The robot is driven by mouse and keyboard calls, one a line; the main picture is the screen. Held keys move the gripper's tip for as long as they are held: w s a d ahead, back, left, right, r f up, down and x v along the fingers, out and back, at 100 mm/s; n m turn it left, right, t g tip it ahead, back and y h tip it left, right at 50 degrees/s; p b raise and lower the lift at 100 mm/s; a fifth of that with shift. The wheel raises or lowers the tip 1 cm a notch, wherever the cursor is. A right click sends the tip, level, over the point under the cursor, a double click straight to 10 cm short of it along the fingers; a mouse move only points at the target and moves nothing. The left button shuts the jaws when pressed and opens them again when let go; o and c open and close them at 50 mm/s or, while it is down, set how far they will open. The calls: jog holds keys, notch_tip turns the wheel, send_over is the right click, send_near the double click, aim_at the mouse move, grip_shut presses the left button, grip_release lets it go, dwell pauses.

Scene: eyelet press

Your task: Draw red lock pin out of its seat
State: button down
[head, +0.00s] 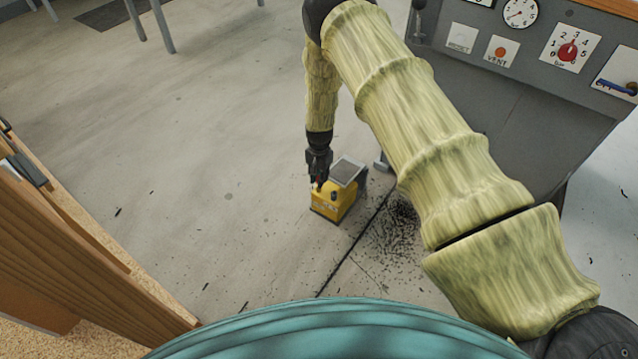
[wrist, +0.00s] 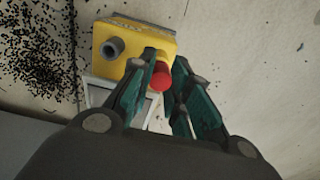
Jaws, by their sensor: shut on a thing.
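The red lock pin (wrist: 161,76) shows in the wrist view between the fingertips of my gripper (wrist: 163,68). My gripper is shut on the pin's red head. The pin stands at a yellow block (wrist: 134,42) that also carries a grey round knob (wrist: 113,48). In the head view my gripper (head: 319,184) reaches down to the yellow device (head: 333,207) on the floor, and only a speck of red shows there. The pin's shaft and seat are hidden, so I cannot tell how deep it sits.
A grey control panel (head: 540,45) with a gauge and a red dial stands at the right. Dark chips (head: 395,225) lie on the floor beside the yellow device. A wooden bench (head: 75,235) is at the left. The floor (head: 215,130) between is mostly clear.

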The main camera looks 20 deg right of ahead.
jog(key=shift+r, duration=0.15)
jog(key=shift+r+p, duration=2.4)
jog(key=shift+r, duration=0.65)
